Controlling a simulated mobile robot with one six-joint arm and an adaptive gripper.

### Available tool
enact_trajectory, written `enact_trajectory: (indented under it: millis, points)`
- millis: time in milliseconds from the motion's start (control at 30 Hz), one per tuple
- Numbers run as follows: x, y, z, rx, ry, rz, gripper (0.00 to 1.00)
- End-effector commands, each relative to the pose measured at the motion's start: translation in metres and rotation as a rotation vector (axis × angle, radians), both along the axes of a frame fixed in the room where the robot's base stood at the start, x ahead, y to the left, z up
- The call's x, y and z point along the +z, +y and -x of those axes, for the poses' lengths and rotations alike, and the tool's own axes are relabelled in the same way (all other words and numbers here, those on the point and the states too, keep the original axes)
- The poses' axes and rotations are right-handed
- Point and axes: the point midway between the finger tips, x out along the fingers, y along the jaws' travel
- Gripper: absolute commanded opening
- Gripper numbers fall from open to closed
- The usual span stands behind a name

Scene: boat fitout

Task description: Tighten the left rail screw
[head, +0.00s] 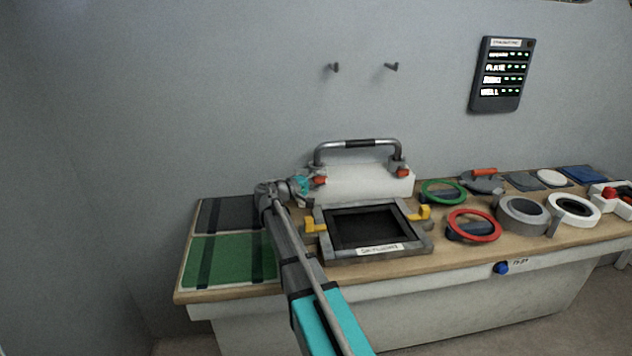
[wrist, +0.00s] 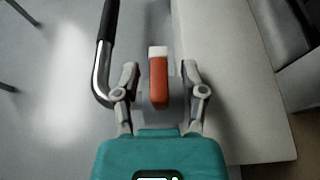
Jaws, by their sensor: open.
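The rail (head: 358,143) is a grey metal bar with a black middle, standing on a white block (head: 357,182) at the back of the bench. The left rail screw (head: 320,181) has an orange-red head at the rail's left foot. A matching right screw (head: 403,172) is at the other foot. My gripper (head: 307,186) is beside the left screw. In the wrist view, the open fingers (wrist: 159,78) stand on either side of the screw's orange-red head with a white end (wrist: 158,84). Gaps show on both sides of it. The bent rail (wrist: 101,75) passes left of the fingers.
A grey framed hatch (head: 370,228) with yellow clips lies in front of the block. Green (head: 443,192) and red (head: 473,225) rings lie to its right. Green and dark panels (head: 230,258) lie left. A status board (head: 502,74) hangs on the wall.

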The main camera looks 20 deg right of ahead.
Motion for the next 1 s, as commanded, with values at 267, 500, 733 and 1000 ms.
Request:
enact_trajectory:
  millis: [267, 500, 733, 1000]
  points:
    - [0.000, 0.000, 0.000, -0.001, 0.000, 0.000, 0.30]
    - [0.000, 0.000, 0.000, -0.001, 0.000, 0.000, 0.00]
    - [0.000, 0.007, 0.000, 0.002, -0.001, -0.004, 0.00]
    - [0.003, 0.002, -0.001, 0.003, -0.014, -0.049, 0.00]
